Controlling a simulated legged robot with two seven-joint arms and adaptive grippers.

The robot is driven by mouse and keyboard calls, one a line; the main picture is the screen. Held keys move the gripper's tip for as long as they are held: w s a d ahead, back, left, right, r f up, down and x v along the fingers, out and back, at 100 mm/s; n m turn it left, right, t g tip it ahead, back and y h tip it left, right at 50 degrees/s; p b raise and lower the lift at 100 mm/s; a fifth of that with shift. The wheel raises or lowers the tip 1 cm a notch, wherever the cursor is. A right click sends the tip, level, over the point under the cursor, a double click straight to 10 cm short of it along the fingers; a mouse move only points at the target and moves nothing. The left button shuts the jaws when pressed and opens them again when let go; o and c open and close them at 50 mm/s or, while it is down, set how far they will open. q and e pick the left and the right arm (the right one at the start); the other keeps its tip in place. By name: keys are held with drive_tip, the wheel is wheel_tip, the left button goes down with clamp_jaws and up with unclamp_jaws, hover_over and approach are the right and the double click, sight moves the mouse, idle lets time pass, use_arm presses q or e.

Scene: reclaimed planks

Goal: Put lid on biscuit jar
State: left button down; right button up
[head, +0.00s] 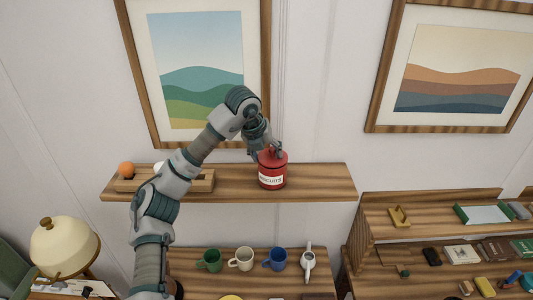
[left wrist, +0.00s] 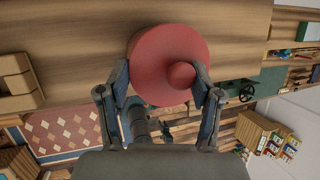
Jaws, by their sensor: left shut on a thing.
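The red biscuit jar (head: 271,180), with a white label reading BISCUITS, stands upright on the wooden wall shelf (head: 320,180). Its round red lid (left wrist: 160,50) with a ball knob (left wrist: 181,75) fills the middle of the left wrist view. In the head view the lid appears at the jar's top; I cannot tell if it is fully seated. My left gripper (head: 268,151) is over the jar's mouth, its fingers on either side of the lid's near part in the left wrist view (left wrist: 163,82), shut on the lid. My right gripper is not in view.
A wooden tray (head: 205,181) with an orange ball (head: 126,169) is left on the shelf, partly behind my left arm. Framed pictures hang above. Mugs, including a blue one (head: 275,259), stand on a lower shelf. The upper shelf is clear right of the jar.

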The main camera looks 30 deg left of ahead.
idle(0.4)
use_arm(q)
drive_tip(key=shift+c, duration=0.6)
unclamp_jaws()
drive_tip(key=shift+o, duration=0.6)
